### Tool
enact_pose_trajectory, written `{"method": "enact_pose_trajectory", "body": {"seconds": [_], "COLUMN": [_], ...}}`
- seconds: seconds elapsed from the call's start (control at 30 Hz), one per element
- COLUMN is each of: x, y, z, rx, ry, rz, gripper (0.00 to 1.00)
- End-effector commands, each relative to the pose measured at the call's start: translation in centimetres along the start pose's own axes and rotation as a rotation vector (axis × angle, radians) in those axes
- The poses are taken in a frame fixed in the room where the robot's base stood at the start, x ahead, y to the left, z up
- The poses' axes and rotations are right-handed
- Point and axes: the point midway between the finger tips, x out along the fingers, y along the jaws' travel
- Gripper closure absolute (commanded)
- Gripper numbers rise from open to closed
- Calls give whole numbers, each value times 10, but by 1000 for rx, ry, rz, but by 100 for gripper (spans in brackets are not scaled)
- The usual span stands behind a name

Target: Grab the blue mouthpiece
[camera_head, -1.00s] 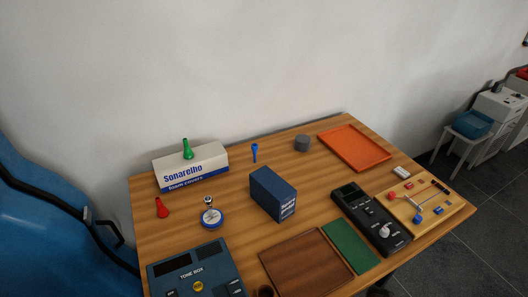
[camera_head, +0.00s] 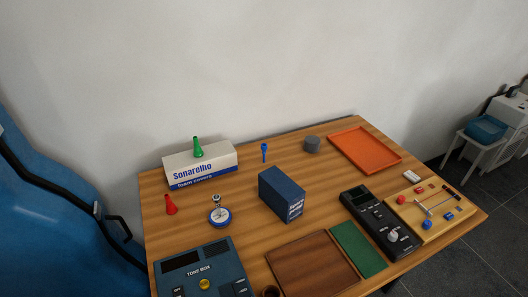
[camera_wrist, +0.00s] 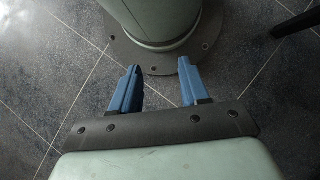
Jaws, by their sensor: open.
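The blue mouthpiece (camera_head: 264,152) is small and narrow, with a wider top end. It stands or lies toward the back of the wooden table in the head view, between the white box and the grey cylinder. My gripper (camera_wrist: 158,88) shows only in the wrist view. Its two blue fingers are apart with nothing between them, over the grey tiled floor and my own base. The mouthpiece is not in the wrist view.
A white Sonarelho box (camera_head: 201,167) carries a green mouthpiece (camera_head: 198,148). A red mouthpiece (camera_head: 171,206) stands at the left. A dark blue box (camera_head: 282,194) stands in front of the blue mouthpiece. A grey cylinder (camera_head: 312,145) and an orange tray (camera_head: 364,150) are to its right.

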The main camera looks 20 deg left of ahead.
Motion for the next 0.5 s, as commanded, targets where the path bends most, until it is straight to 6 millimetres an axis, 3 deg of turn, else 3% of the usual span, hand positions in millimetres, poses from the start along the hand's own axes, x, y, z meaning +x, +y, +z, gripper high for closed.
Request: {"method": "enact_pose_trajectory", "body": {"seconds": [0.07,0.2,0.5], "x": [0,0,-3], "y": [0,0,3], "z": [0,0,-8], "rx": [0,0,3], "ry": [0,1,17], "rz": [0,0,2], "gripper": [55,43,43]}}
